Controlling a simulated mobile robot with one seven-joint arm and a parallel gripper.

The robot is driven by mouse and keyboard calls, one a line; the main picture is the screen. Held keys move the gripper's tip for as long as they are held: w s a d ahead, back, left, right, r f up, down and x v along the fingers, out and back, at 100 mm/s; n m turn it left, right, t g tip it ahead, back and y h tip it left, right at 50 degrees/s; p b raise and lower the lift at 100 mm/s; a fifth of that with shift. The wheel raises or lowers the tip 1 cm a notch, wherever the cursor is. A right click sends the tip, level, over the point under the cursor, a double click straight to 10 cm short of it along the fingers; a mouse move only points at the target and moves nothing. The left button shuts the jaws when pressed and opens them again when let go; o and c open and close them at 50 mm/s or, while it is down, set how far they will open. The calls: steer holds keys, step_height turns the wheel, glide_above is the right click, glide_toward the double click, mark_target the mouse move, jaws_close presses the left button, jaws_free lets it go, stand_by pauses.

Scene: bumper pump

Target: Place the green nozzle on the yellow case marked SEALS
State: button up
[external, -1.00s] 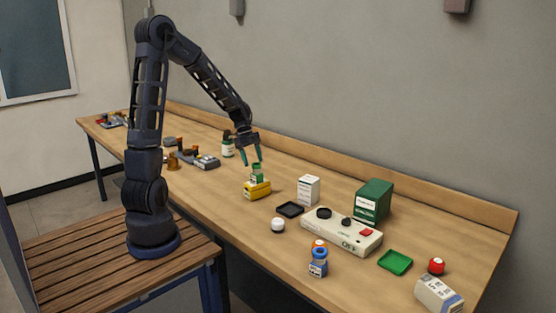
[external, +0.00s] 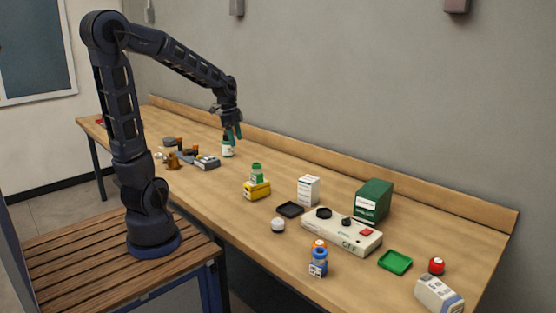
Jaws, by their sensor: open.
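The yellow case (external: 257,192) stands on the workbench near its middle. A small green piece (external: 257,174), which looks like the nozzle, sits upright on top of it. The lettering on the case is too small to read. My gripper (external: 232,134) is open, up and to the left of the case, clear of the green piece. Its teal fingers overlap the top of a white bottle with a green label (external: 228,149) in the picture. I cannot tell whether they touch it.
Right of the case are a black tray (external: 290,209), a white box (external: 308,190), a white control panel (external: 340,233) and a green box (external: 374,202). A blue bottle (external: 318,262) and green tray (external: 395,262) are nearer the front. A grey device (external: 207,162) lies to the left.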

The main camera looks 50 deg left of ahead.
steer(key=s+r+n+t, duration=0.1)
steer(key=s+r+n, duration=0.2)
steer(key=s+n, duration=0.2)
steer(key=s+r+n+t+y, duration=0.1)
steer(key=s+r+n+t, duration=0.1)
steer(key=s+n, duration=0.4)
steer(key=s+r, duration=0.1)
steer(key=s, duration=0.4)
steer(key=shift+s+y, duration=0.3)
